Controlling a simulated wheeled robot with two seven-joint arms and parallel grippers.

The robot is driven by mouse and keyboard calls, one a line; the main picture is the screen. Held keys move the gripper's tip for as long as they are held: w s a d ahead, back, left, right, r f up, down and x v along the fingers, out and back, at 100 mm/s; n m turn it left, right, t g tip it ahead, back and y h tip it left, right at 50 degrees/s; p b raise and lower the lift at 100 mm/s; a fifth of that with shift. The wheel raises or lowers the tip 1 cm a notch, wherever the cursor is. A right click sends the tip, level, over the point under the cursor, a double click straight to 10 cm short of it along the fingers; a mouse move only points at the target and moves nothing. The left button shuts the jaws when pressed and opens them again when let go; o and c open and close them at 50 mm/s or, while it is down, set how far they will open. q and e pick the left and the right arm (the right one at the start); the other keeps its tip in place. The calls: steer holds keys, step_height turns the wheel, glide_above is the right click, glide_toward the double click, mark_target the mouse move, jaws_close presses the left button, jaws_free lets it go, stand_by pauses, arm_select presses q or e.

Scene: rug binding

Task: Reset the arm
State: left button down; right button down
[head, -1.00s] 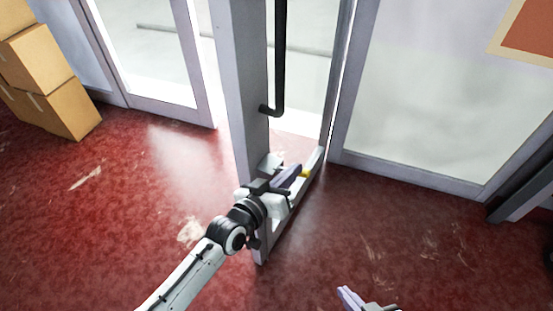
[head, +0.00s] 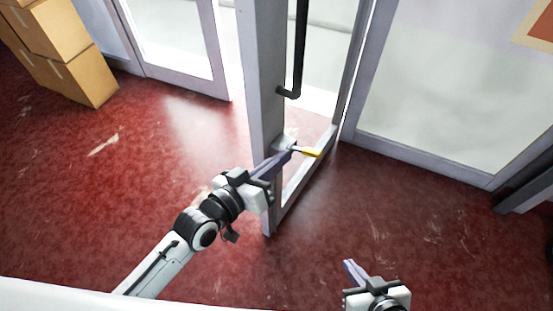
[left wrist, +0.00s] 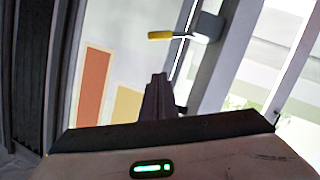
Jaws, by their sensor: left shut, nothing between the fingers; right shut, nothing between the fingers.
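My left gripper (head: 286,156) is shut and empty. In the head view its fingertips show close beside a yellow-tipped lever (head: 311,152) on the door; whether they touch there cannot be told. In the left wrist view the lever (left wrist: 161,35) and its grey block (left wrist: 208,26) appear beyond the shut fingers (left wrist: 158,92), with a visible gap. My right gripper (head: 349,267) is shut and empty, low over the red floor at the bottom of the head view. The grey-framed glass door (head: 262,100) stands open at an angle, with a black vertical bar handle (head: 299,50).
Cardboard boxes (head: 75,75) are stacked at the upper left. Glass panels in grey frames (head: 420,157) line the back. A dark frame piece (head: 525,183) stands at the right edge. The scuffed red floor (head: 420,220) is clear around both grippers.

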arm_select(q)
steer(key=s+a+f+g+y, duration=0.3)
steer(key=s+a+f+y, duration=0.3)
steer(key=s+a+f, duration=0.8)
steer(key=s+f, duration=0.2)
steer(key=s, duration=0.3)
steer(key=shift+a+f+g+y, duration=0.3)
steer(key=shift+a+f+g, duration=0.05)
steer(key=shift+g, duration=0.05)
